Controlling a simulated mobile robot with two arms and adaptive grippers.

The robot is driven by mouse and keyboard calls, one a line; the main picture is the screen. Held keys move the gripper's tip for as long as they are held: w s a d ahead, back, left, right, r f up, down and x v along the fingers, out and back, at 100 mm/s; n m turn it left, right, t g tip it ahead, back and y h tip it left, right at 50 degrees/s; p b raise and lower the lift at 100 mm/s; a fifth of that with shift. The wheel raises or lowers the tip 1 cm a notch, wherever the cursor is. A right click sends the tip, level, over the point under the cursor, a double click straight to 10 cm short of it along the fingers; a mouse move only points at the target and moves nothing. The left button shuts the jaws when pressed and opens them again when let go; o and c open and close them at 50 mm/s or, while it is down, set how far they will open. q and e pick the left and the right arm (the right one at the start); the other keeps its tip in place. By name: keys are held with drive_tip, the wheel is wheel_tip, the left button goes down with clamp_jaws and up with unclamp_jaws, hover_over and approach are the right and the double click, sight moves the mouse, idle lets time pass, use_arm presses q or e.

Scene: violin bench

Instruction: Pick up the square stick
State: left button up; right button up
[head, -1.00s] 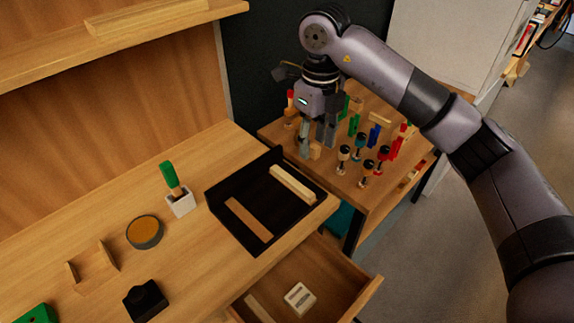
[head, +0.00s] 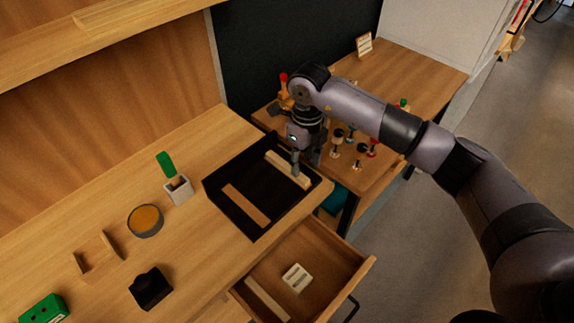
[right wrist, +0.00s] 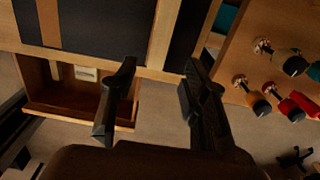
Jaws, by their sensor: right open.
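A pale stick with a square-looking section (head: 279,163) lies in the black tray (head: 252,229), along its back right side. A flatter, browner stick (head: 245,204) lies in the same tray, apart from it. My right gripper (head: 297,168) is open and empty, pointing down over the near right end of the pale stick and hiding part of it. In the right wrist view the pale stick (right wrist: 164,32) runs up between the two spread fingers (right wrist: 160,68); whether they touch it I cannot tell. The brown stick (right wrist: 48,22) is to the left there. My left gripper is not in view.
An open drawer (head: 325,283) juts out below the tray, holding a strip and a pale block (head: 295,278). A side table (head: 425,75) with several pegs and coloured tools stands behind my right arm. A round tin (head: 145,221) and a white brush holder (head: 178,191) stand left of the tray.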

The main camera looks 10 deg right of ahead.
sight(304, 178)
drive_tip(key=f+p, duration=0.1)
drive_tip(key=f, duration=0.2)
drive_tip(key=shift+s+f+p, duration=0.35)
drive_tip(key=shift+p, duration=0.05)
drive_tip(key=shift+f, duration=0.65)
drive_tip(key=shift+c, duration=0.4)
clamp_jaws()
